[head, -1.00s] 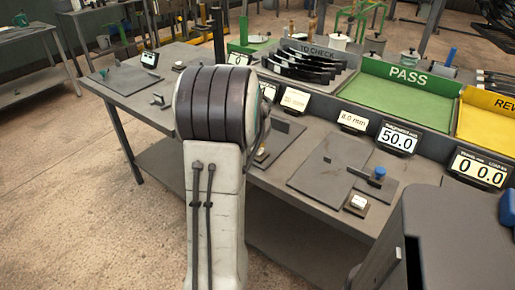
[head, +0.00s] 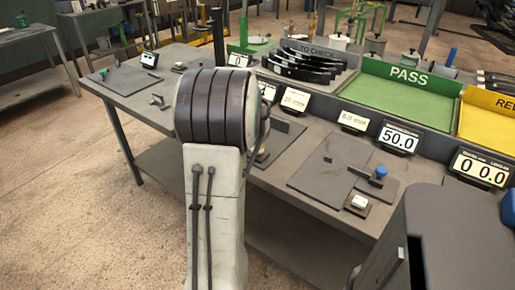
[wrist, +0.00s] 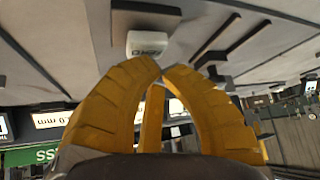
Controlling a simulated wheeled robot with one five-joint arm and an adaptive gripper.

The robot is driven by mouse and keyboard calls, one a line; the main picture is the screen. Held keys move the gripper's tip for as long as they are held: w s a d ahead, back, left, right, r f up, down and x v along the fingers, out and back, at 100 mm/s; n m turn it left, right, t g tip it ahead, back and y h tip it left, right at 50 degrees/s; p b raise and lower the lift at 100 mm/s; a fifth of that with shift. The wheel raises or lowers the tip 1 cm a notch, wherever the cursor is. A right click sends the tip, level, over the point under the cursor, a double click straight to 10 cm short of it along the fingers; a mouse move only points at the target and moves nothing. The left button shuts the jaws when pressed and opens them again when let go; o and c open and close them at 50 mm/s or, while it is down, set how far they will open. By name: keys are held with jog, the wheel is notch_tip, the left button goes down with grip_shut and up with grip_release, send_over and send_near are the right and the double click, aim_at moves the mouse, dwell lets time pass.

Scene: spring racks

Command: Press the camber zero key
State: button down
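In the wrist view, a small white key (wrist: 147,43) with dark lettering, seen upside down and reading like ZERO, sits on a dark base. My gripper (wrist: 160,65) has yellow ribbed fingers with their tips drawn together, nothing seen between them. The tips are close beside the key's edge; whether they touch it I cannot tell. In the head view my gripper is hidden behind my arm. Another white key (head: 359,202) on a dark block stands in front of the display reading 50.0 (head: 398,138). The display labels are too small to read.
Behind are the TO CHECK rack (head: 305,65) with black springs, a green PASS tray (head: 400,97) and a yellow tray (head: 487,125). A display (head: 480,168) stands at the right.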

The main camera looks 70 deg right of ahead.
jog(key=shift+f+b, duration=0.55)
jog(key=shift+f, duration=0.05)
dwell(0.5)
jog(key=shift+r, duration=0.15)
jog(key=shift+r+p, duration=0.7)
jog(key=shift+r, duration=0.2)
jog(key=shift+r+p, duration=1.75)
jog(key=shift+r, duration=0.75)
jog(key=shift+a+f, duration=0.1)
